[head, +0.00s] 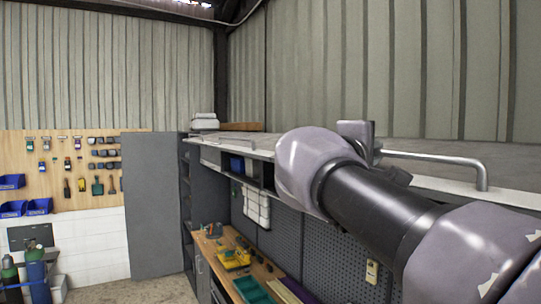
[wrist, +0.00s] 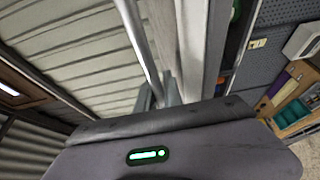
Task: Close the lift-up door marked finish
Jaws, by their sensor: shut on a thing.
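A lift-up door (head: 510,193) stands raised at the top of the wall unit in the head view, seen nearly edge-on as a pale slab. It also shows as a light strip in the wrist view (wrist: 192,45). No finish mark is legible. A metal bar handle (head: 440,158) stands out from the door; in the wrist view the bar (wrist: 138,40) runs down to the jaws. My gripper (head: 362,140) is shut on the handle at its left part. Its fingers show in the wrist view (wrist: 157,95), partly hidden by my gripper's body. My arm hides part of the door.
Below are an open shelf with a blue bin (head: 237,164), a grey pegboard (head: 340,235) and a wooden workbench (head: 225,252) with tools and a green tray (head: 253,290). A grey cabinet (head: 152,205) stands left. Some floor shows between.

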